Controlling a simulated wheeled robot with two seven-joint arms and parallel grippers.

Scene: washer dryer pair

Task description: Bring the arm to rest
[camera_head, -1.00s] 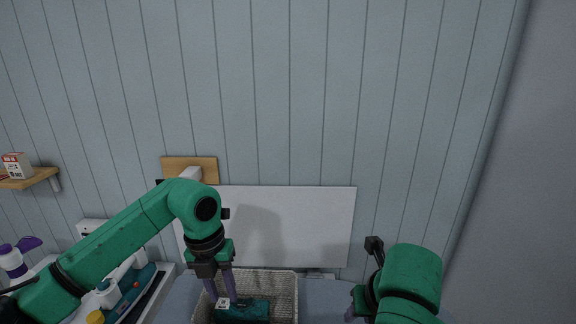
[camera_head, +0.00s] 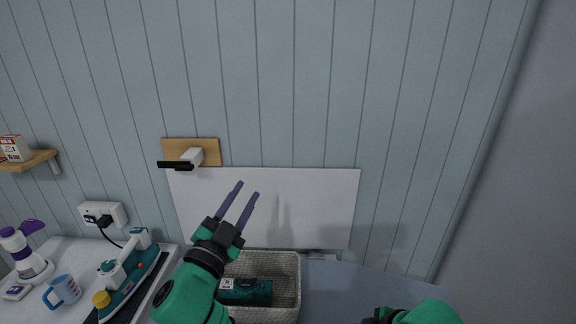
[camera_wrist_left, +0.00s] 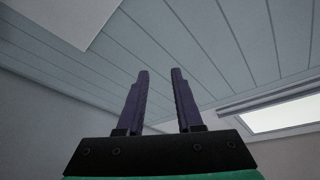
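My left gripper (camera_head: 239,201) is raised in front of the white board, with its purple fingers pointing up. It is open and empty, and its two parted fingers also show in the left wrist view (camera_wrist_left: 159,82) with nothing between them. My left arm (camera_head: 196,287) rises from the bottom edge and covers part of the basket's left side. My right arm (camera_head: 425,312) shows only as a green link at the bottom right edge; its fingers are out of view.
A pale woven basket (camera_head: 294,262) holds a dark teal item (camera_head: 250,292). A white board (camera_head: 310,205) leans behind. The surface right of the basket looks clear.

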